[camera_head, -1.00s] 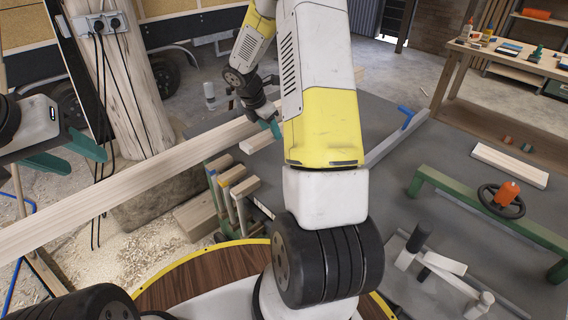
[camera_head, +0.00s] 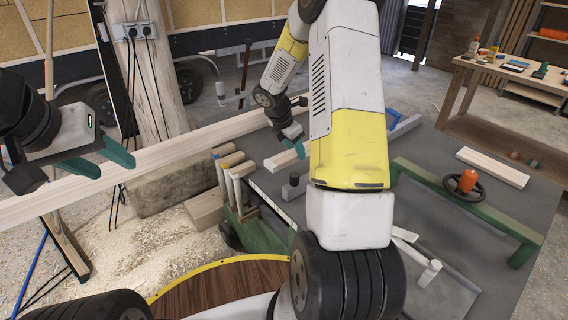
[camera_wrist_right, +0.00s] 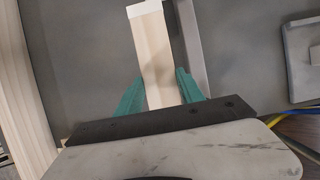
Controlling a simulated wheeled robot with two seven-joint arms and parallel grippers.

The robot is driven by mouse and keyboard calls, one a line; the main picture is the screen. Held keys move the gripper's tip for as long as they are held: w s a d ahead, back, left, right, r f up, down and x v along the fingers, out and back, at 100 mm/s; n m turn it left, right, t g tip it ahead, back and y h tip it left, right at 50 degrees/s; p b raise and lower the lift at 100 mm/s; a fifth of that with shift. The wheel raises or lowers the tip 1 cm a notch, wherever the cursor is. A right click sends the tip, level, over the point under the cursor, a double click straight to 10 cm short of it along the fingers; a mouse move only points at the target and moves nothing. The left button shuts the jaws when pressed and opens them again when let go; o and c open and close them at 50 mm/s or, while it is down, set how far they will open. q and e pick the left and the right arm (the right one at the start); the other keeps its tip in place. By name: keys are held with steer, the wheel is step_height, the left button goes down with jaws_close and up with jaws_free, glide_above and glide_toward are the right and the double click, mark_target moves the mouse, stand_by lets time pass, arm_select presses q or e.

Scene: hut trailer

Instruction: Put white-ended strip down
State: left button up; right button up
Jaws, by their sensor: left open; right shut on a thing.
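The white-ended strip (camera_wrist_right: 155,50) is a pale wooden bar with a white end cap at the top of the right wrist view. My right gripper (camera_wrist_right: 158,88) is shut on it, with a teal finger along each side. In the head view the strip (camera_head: 281,161) shows beside my right gripper (camera_head: 293,148), over the grey bench top (camera_head: 400,160). I cannot tell whether it touches the bench. My left gripper (camera_head: 114,167) is open and empty at the left, in front of the long beam.
A long wooden beam (camera_head: 170,157) crosses the left side. Several upright tool handles (camera_head: 232,180) stand at the bench's near left. A green rail (camera_head: 440,190), an orange-knobbed handwheel (camera_head: 467,182) and a pale board (camera_head: 492,167) lie to the right. A grey bar (camera_wrist_right: 193,50) runs beside the strip.

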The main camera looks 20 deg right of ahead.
mark_target(288, 155)
step_height(288, 155, down, 8)
steer(key=shift+f, duration=0.25)
steer(key=shift+f, duration=0.1)
steer(key=o, duration=1.5)
steer(key=shift+c, duration=0.2)
steer(key=v, duration=1.1)
steer(key=shift+a+r, duration=0.2)
steer(key=shift+r, duration=0.15)
steer(key=s+a+r+m+t+y, duration=0.1)
steer(key=s+a+r+m+y, duration=0.1)
steer(key=s+r+m, duration=0.5)
steer(key=s+a+r+m+t+y, duration=0.2)
steer(key=s+a+r+m, duration=0.3)
steer(key=s, duration=0.5)
steer(key=s+a+r+m+t+y, duration=0.1)
steer(key=s+a+r+m+y, duration=0.1)
steer(key=s+r+m, duration=0.7)
steer(key=shift+a+r+t, duration=0.3)
steer(key=shift+a+r, duration=0.55)
